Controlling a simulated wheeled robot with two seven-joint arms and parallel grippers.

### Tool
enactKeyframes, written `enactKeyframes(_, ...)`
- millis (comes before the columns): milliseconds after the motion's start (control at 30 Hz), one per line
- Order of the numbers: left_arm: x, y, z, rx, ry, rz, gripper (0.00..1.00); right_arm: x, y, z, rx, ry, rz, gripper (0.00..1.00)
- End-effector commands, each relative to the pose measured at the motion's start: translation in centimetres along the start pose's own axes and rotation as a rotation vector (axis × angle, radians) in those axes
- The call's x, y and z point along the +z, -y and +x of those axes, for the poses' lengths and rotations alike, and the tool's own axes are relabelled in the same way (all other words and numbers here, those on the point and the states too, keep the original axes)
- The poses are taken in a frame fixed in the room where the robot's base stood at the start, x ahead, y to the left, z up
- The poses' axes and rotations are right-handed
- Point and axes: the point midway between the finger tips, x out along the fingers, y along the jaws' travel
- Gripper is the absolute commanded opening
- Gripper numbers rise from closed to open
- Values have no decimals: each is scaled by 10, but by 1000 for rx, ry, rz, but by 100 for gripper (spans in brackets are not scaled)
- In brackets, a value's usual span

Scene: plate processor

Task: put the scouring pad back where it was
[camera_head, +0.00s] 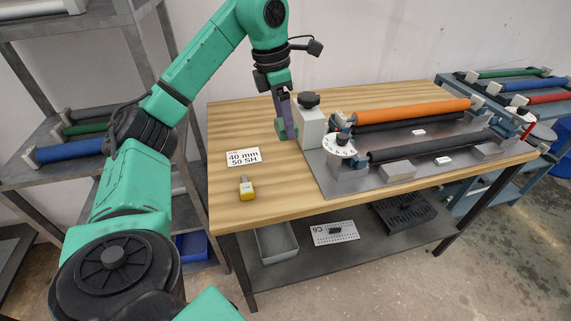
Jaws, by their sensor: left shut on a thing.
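My right gripper is not in view.
The wooden table (225,190) carries a white label card (243,157), a small yellow-topped object (247,190) and the processor (340,185) with an orange roller (415,110). Shelves with rollers stand left and right.

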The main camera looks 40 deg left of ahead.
Motion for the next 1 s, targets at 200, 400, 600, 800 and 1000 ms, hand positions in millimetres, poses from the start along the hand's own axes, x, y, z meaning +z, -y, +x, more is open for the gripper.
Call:
enactKeyframes(200, -13, 0, 74, -3, -7, -8, 4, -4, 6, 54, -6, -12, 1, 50)
enactKeyframes(400, -23, -1, 130, -1, -10, -8, 4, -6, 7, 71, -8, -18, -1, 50)
enactKeyframes(600, -28, -1, 165, 0, -8, -6, 4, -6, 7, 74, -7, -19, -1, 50)
enactKeyframes(800, -33, -1, 195, 0, -5, -5, 4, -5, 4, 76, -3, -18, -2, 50)
enactKeyframes(1000, -32, -2, 194, 1, -3, -5, 4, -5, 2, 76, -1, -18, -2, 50)
